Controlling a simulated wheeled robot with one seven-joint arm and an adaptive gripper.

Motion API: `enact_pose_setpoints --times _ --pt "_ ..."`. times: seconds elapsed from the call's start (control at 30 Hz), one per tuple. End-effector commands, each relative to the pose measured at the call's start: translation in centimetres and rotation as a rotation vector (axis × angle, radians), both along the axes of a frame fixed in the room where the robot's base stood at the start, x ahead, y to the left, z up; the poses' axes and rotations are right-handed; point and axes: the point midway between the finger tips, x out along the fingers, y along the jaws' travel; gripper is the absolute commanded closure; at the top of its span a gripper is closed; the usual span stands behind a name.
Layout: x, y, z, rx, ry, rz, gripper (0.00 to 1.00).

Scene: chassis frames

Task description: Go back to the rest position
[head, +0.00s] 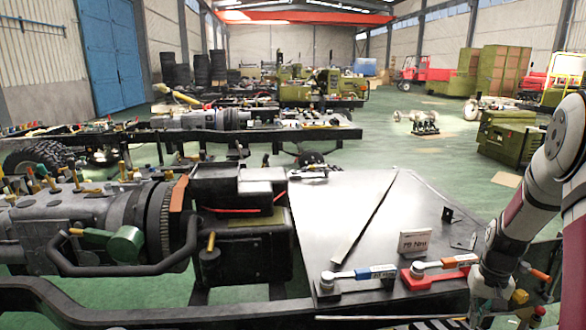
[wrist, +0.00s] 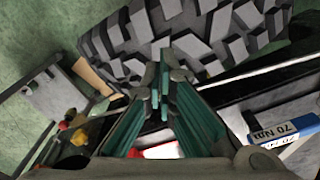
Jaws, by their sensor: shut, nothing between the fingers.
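My arm comes down along the right edge of the head view. My gripper (wrist: 163,62) shows in the middle of the wrist view, its greenish fingers shut together with nothing between them. In the head view its lower end is by the right end of the black metal plate (head: 345,205), and its fingertips are hard to make out there. A blue-banded torque wrench (head: 360,273) and a red-banded torque wrench (head: 440,266) lie on that plate. The blue one, marked 70 Nm, also shows in the wrist view (wrist: 285,132).
A small sign card (head: 415,242) stands on the plate. A large engine and gearbox assembly (head: 85,225) fills the left front. A treaded tyre (wrist: 180,35) lies beyond my fingertips in the wrist view. Green floor (head: 410,155) is open behind the plate.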

Motion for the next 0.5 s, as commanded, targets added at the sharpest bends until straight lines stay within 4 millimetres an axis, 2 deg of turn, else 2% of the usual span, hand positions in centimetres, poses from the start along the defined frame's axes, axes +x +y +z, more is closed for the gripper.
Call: enact_pose_setpoints --times 0.03,0.2,0.37,0.5 --pt "0.4 1.4 2.6 -0.012 -0.016 0.021 1.0" --pt "0.2 6.3 9.9 -0.036 -0.055 0.083 1.0" --pt "-1.3 11.2 15.8 -0.055 -0.093 0.139 1.0" --pt "-3.5 15.3 20.0 -0.067 -0.129 0.189 1.0"
